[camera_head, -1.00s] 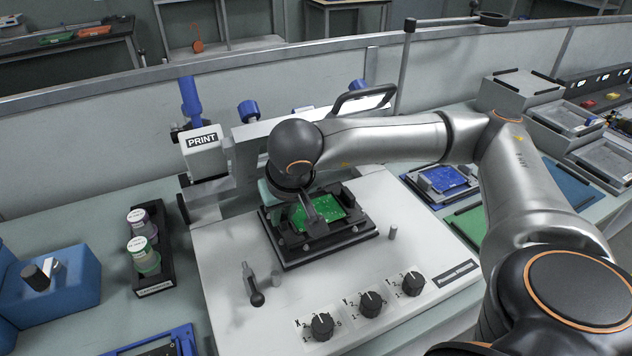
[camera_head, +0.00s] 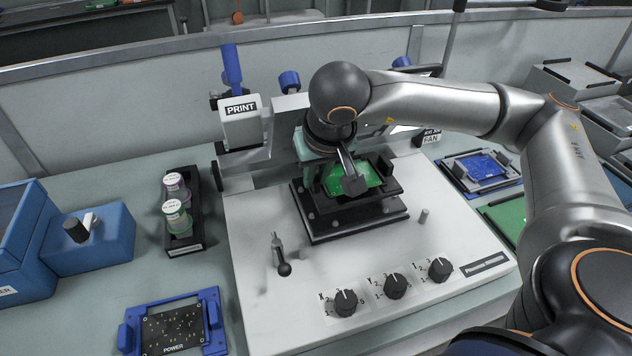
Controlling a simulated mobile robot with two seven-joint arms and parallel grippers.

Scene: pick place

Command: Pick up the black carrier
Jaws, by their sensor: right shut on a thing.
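The black carrier (camera_head: 376,196) holds a green circuit board (camera_head: 362,178) in the middle of the white printer machine. My right gripper (camera_head: 354,184) reaches down over the board from above and is shut on the carrier. The carrier appears raised a little above the black base plate (camera_head: 318,228), with a gap between them. The gripper's hand hides the carrier's back left part, and the exact finger contact is hard to see. My left gripper is not in view.
The white machine (camera_head: 260,215) has a PRINT head at its back left, with a small lever (camera_head: 283,268) and knobs (camera_head: 396,286) in front. A black rack of jars (camera_head: 183,243) stands left. A blue-framed board (camera_head: 172,328) lies front left; another (camera_head: 480,168) lies right.

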